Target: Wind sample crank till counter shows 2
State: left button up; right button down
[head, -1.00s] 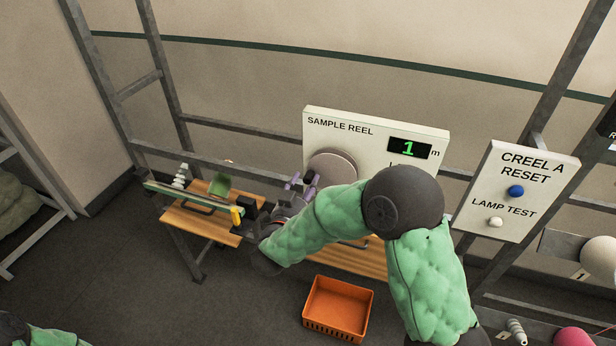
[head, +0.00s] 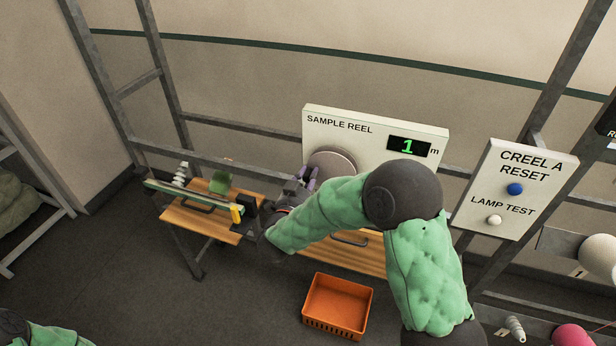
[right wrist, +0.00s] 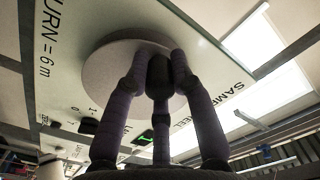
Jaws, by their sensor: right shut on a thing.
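The white sample reel panel (head: 358,128) stands behind the table, and its counter (head: 408,147) shows a green 1 beside an "m". The round grey crank disc (head: 333,159) is on the panel, partly hidden by my right arm. My right gripper (head: 307,178) is at the disc's lower left edge in the head view. In the right wrist view, its dark fingers (right wrist: 160,70) are closed around a dark knob (right wrist: 159,78) in front of the pale disc (right wrist: 105,78). My left gripper is out of view.
A wooden table (head: 205,222) holds a green item (head: 220,182) and a rail with a yellow end. An orange crate (head: 336,305) sits on the floor below. The Creel A reset panel (head: 525,160), with blue and white buttons, stands right of my arm.

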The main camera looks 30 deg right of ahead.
jog(key=m+b, duration=0.1)
jog(key=b, duration=0.1)
jog(key=r+m+b, duration=0.1)
jog(key=m+b, duration=0.2)
jog(key=shift+s+r+b, duration=0.1)
jog(key=shift+r+b, duration=0.2)
jog(key=shift+d+r+m+b, duration=0.1)
jog(key=shift+r+m+b, duration=0.4)
jog(key=shift+m, duration=0.2)
jog(key=c, duration=1)
grip_release()
jog(key=shift+c, duration=0.2)
jog(key=shift+s, duration=0.1)
jog(key=v, duration=1.2)
